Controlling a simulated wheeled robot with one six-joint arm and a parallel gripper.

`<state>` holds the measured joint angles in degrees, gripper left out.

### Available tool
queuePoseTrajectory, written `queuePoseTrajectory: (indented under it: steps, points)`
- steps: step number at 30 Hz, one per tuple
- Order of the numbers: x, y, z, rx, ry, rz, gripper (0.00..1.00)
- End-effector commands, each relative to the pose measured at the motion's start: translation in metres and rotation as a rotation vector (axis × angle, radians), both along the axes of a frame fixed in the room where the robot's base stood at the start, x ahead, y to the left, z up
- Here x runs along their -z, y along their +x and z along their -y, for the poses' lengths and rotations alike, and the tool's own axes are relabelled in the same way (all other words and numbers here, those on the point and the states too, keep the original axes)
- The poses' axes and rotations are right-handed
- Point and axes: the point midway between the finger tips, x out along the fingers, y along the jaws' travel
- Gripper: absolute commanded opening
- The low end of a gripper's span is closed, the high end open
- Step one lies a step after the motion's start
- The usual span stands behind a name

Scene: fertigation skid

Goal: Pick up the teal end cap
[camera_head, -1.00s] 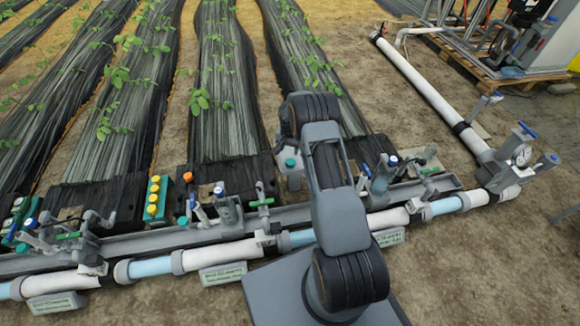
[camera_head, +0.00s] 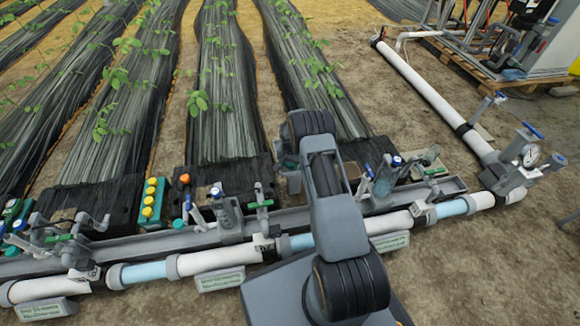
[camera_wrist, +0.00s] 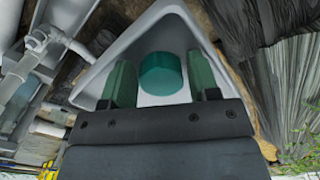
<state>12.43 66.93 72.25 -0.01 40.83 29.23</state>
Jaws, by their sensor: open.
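The teal end cap (camera_wrist: 161,74) is a short round piece in the wrist view. It sits inside a pale grey, slope-sided holder (camera_wrist: 172,24). My gripper (camera_wrist: 161,64) is open, with one green finger on each side of the cap. A gap shows on both sides, wider on the right, so the fingers do not appear to touch it. In the head view my own arm hides the fingers and this cap.
White and blue pipe (camera_head: 220,257) runs across the front with a grey channel (camera_head: 150,240) behind it, bearing several valves and fittings. An orange-topped part (camera_head: 185,179) and yellow-capped block (camera_head: 149,204) stand left of my arm. Black-covered plant rows (camera_head: 222,110) lie behind.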

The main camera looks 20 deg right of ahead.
Motion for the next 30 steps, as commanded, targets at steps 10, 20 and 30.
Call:
queuePoseTrajectory:
  steps: [10, 20, 30]
  points:
    - [-0.001, 0.0, 0.0, 0.0, 0.0, 0.0, 0.37]
    - [-0.001, 0.0, 0.0, 0.0, 0.0, 0.0, 0.16]
    - [-0.022, 0.001, 0.0, 0.0, 0.0, 0.001, 0.16]
